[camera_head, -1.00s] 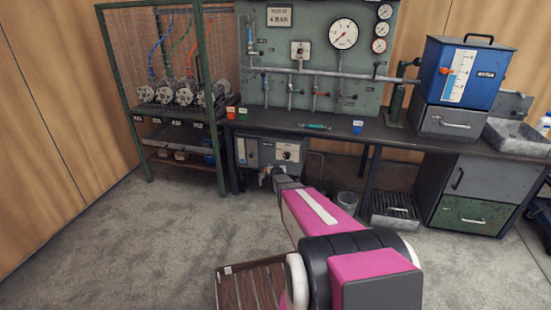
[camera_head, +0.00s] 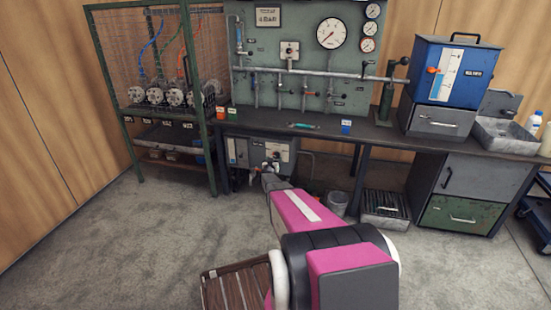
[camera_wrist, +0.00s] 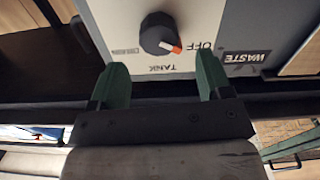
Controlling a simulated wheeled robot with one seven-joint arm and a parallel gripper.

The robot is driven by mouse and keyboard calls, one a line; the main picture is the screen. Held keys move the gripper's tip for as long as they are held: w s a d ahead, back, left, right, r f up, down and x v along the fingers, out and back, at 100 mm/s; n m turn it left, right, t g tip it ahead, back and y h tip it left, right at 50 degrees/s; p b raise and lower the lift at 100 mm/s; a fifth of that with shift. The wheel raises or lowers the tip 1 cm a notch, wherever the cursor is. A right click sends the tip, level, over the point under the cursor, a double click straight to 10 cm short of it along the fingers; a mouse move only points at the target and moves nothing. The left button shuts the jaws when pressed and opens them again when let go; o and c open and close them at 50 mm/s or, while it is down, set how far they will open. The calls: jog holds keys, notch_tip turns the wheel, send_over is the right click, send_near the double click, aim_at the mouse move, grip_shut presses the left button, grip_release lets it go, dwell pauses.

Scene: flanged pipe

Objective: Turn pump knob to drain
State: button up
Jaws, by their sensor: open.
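The black pump knob (camera_wrist: 158,33) with an orange-red pointer mark sits on a pale panel (camera_wrist: 120,20) in the wrist view. Its pointer faces the lower right, between the OFF label and the TANK label, which appear inverted. A third label left of the knob is too small to read. My gripper (camera_wrist: 160,64) is open, its two green fingers either side of and below the knob in the picture, with nothing between them. Any contact cannot be told. In the head view, the pump panel (camera_head: 279,152) is under the bench, and my arm partly covers the area before it.
A WASTE label (camera_wrist: 248,57) is right of the knob's panel. The bench (camera_head: 390,132) overhangs the pump unit. A green wire-mesh rack (camera_head: 208,160) stands left. A bucket (camera_head: 337,203) and a grey drawer unit (camera_head: 465,180) stand right. Open floor lies at the left.

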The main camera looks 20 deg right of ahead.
aim_at(276, 156)
jog(key=x, duration=0.4)
jog(key=shift+w+d, duration=0.2)
jog(key=shift+w, duration=0.05)
jog(key=c, duration=0.9)
